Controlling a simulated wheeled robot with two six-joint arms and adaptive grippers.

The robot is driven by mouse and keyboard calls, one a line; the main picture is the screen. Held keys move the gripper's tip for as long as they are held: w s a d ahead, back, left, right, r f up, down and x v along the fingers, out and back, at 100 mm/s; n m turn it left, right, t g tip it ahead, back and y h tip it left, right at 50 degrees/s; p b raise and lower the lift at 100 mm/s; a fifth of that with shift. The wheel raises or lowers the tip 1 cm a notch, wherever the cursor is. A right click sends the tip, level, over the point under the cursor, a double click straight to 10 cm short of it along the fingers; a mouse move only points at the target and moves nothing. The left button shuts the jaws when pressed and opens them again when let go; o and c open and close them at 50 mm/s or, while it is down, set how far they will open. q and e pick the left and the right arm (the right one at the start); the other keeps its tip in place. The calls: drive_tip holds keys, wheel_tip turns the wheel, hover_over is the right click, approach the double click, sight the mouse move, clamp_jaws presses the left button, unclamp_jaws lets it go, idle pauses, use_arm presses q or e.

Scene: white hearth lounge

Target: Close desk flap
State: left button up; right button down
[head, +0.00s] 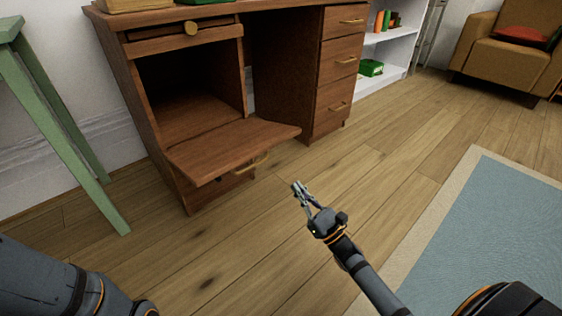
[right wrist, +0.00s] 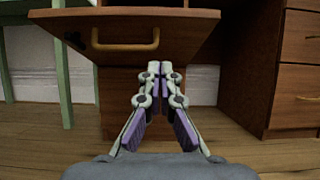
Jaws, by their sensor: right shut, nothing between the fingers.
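The wooden desk flap (head: 230,148) hangs open from the left side of the desk (head: 312,75), folded out about level over the floor. Its brass handle (head: 253,167) is at the lower front; the handle also shows in the right wrist view (right wrist: 124,42). My right gripper (head: 297,187) is shut and empty, in front of and to the right of the flap, apart from it in the head view. In the right wrist view its closed fingers (right wrist: 154,68) point toward the flap's underside. Part of my left arm shows at the lower left; its gripper is out of view.
A green stool (head: 75,130) stands left of the desk. The desk's drawers (head: 338,65) on the right are shut. A blue rug (head: 490,235) lies at the right and a tan armchair (head: 505,55) stands behind it. The wooden floor before the flap is clear.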

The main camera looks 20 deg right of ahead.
drive_tip(key=w+a+r+b, duration=0.2)
drive_tip(key=w+r+b, duration=0.2)
drive_tip(key=w+r, duration=0.3)
drive_tip(key=shift+w+a+r, duration=0.25)
drive_tip(key=shift+w+a, duration=0.05)
drive_tip(key=shift+a, duration=0.05)
